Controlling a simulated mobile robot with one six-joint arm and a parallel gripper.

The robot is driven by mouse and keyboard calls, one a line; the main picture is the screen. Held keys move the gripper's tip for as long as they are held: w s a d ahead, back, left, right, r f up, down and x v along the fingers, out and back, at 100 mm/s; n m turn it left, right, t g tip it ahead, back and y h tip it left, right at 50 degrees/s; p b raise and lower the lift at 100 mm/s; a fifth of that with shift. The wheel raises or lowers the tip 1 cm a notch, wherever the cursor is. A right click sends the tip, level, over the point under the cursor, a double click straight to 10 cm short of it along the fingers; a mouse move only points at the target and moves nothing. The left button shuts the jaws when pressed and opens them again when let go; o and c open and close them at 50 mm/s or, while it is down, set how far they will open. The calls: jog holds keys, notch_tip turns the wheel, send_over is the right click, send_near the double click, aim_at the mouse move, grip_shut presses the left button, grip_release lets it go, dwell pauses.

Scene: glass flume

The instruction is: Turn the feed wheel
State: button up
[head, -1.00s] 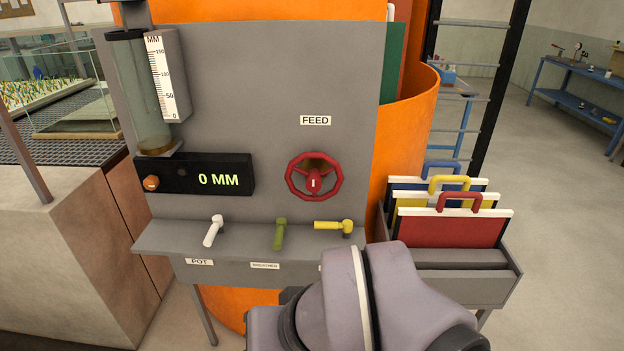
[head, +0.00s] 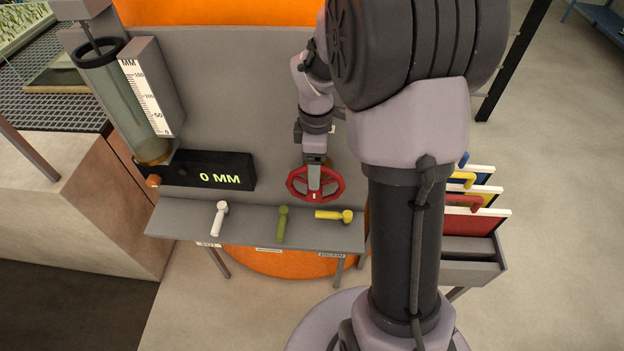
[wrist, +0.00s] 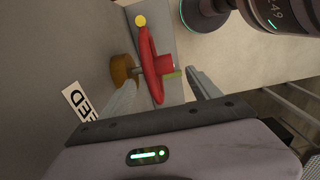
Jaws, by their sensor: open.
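The red feed wheel (head: 292,184) is mounted on the grey panel, with the front of my arm hanging in front of its upper part. In the wrist view the wheel (wrist: 148,50) shows nearly edge-on, with its red hub and a brass-coloured shaft piece toward the panel. My gripper (head: 314,190) points down at the wheel from above. In the wrist view my gripper (wrist: 161,82) is open, one finger on the panel side of the wheel and the other on its front side. I cannot tell whether either finger touches it.
A shelf (head: 180,222) below the wheel carries white (head: 219,217), green (head: 283,224) and yellow (head: 335,216) handles. A black display (head: 215,170) reads 0 MM. A clear cylinder (head: 130,110) with a scale stands left. A rack with coloured boards (head: 470,223) stands right.

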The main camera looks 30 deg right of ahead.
notch_tip(320, 180, down, 8)
jog(key=shift+w+r+b, duration=0.1)
jog(key=shift+b, duration=0.35)
grip_shut()
